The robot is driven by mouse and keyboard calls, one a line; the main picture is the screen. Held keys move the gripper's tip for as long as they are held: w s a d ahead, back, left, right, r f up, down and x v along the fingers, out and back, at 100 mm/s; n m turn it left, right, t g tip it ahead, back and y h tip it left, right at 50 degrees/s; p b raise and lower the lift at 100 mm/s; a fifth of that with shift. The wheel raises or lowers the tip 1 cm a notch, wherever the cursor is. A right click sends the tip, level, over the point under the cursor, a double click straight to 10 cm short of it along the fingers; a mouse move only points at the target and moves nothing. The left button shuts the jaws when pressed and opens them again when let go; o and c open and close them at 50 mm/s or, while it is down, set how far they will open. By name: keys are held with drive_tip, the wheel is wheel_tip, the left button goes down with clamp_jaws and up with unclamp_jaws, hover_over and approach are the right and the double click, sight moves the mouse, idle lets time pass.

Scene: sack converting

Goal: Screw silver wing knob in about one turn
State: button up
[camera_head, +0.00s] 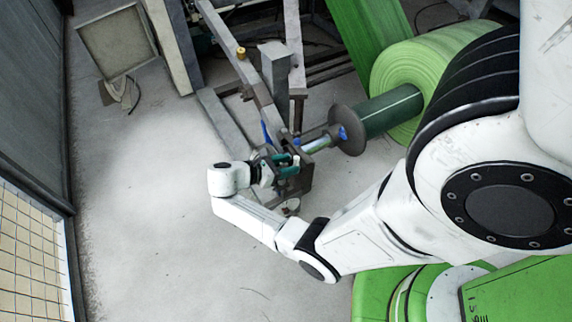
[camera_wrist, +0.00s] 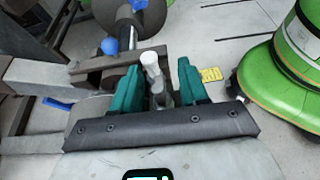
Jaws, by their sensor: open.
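The silver wing knob (camera_wrist: 150,62) shows in the wrist view as a pale, rounded metal piece near the end of a dark bracket. My gripper (camera_wrist: 157,78) has two teal fingers, one on each side of the knob, with gaps between. The fingers are open, and I cannot tell whether either touches it. The knob's lower part and its thread are hard to make out between the fingers. In the head view my gripper (camera_head: 287,165) is at the near end of the roll stand, where the knob cannot be told apart from the bracket.
A green film roll (camera_head: 420,75) sits on a shaft with a dark round flange (camera_head: 346,130). A steel frame (camera_head: 265,100) runs beside it. Open floor (camera_head: 150,220) lies left, bounded by a mesh fence (camera_head: 32,255).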

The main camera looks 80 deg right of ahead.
drive_tip(key=shift+c, duration=0.2)
clamp_jaws()
drive_tip(key=shift+m+g+y, duration=0.3)
drive_tip(key=shift+m+y, duration=0.1)
drive_tip(key=shift+y, duration=0.1)
drive_tip(key=shift+a+m+g+y, duration=0.1)
drive_tip(key=shift+m+g+y, duration=0.5)
drive_tip(key=shift+m+y, duration=0.4)
drive_tip(key=m+y, duration=0.2)
drive_tip(key=m+g+y, duration=0.1)
drive_tip(key=y, duration=0.1)
drive_tip(key=shift+s+a+r+p, duration=0.1)
drive_tip(key=shift+a+r+p, duration=0.15)
drive_tip(key=shift+p, duration=0.15)
drive_tip(key=m+y, duration=0.3)
drive_tip(key=shift+a+f, duration=0.15)
drive_tip(key=shift+a, duration=0.05)
drive_tip(key=shift+a+f+m+y+b, duration=0.1)
drive_tip(key=shift+m+y+b, duration=0.05)
drive_tip(key=shift+m+y, duration=0.6)
drive_tip(key=shift+a+m+y+b, duration=0.1)
drive_tip(key=shift+m+y+b, duration=0.05)
drive_tip(key=shift+m+y, duration=0.55)
drive_tip(key=shift+a+m+y, duration=0.1)
drive_tip(key=shift+m+y, duration=0.35)
drive_tip(key=shift+y, duration=0.1)
